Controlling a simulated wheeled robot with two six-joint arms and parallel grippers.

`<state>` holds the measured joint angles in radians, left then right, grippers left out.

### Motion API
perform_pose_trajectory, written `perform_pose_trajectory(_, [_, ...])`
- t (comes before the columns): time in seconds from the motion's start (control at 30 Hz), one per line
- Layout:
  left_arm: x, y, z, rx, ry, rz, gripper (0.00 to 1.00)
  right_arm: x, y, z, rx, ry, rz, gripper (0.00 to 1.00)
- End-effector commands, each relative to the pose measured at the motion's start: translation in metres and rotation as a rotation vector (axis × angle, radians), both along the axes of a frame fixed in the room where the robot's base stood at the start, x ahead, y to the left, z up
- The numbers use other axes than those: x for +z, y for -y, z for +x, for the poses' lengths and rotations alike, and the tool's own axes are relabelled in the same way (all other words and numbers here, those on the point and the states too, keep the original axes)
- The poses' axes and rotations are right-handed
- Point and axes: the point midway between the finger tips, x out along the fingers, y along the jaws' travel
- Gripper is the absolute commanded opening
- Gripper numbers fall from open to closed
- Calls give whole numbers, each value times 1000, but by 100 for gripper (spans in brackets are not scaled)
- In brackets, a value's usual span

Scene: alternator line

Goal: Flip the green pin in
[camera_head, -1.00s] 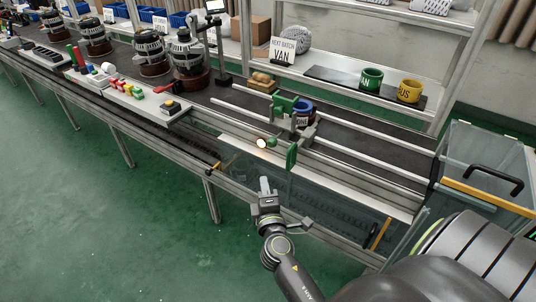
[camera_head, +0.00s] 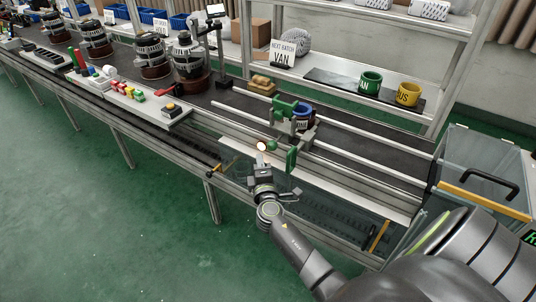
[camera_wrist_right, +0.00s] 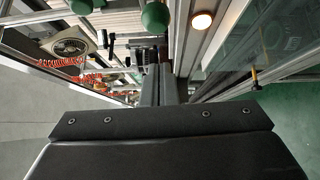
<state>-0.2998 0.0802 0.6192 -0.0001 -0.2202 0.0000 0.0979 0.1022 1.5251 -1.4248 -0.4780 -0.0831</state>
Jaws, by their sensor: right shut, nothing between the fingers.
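A green fixture (camera_head: 290,106) stands on the line around a blue ring-shaped part (camera_head: 303,112). In front of it are a green ball knob (camera_head: 272,146) and an upright green plate (camera_head: 291,160); I cannot tell for sure which is the pin. Two green ball ends show at the top of the right wrist view, one of them (camera_wrist_right: 155,17) just beyond and left of the fingertips. My right gripper (camera_head: 261,158) is shut and empty, just in front of the knob and apart from it in the wrist view. My left gripper is out of view.
A glowing round lamp (camera_head: 262,146) sits beside the knob, near my fingertips. Light rails (camera_head: 340,160) and a clear front panel (camera_head: 310,195) border the spot. Green (camera_head: 370,82) and yellow (camera_head: 408,93) rings sit behind.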

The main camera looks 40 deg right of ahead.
Motion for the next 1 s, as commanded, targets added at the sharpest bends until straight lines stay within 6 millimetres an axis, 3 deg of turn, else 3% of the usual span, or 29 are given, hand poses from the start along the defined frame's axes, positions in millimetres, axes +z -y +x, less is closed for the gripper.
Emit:
perform_pose_trajectory(0.2, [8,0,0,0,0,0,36,2,29,8,0,-2,-4,0])
perform_pose_trajectory(0.7, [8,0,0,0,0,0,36,0,37,11,1,-1,-2,0])
perform_pose_trajectory(1.0, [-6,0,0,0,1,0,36,0,67,23,0,0,-3,0])
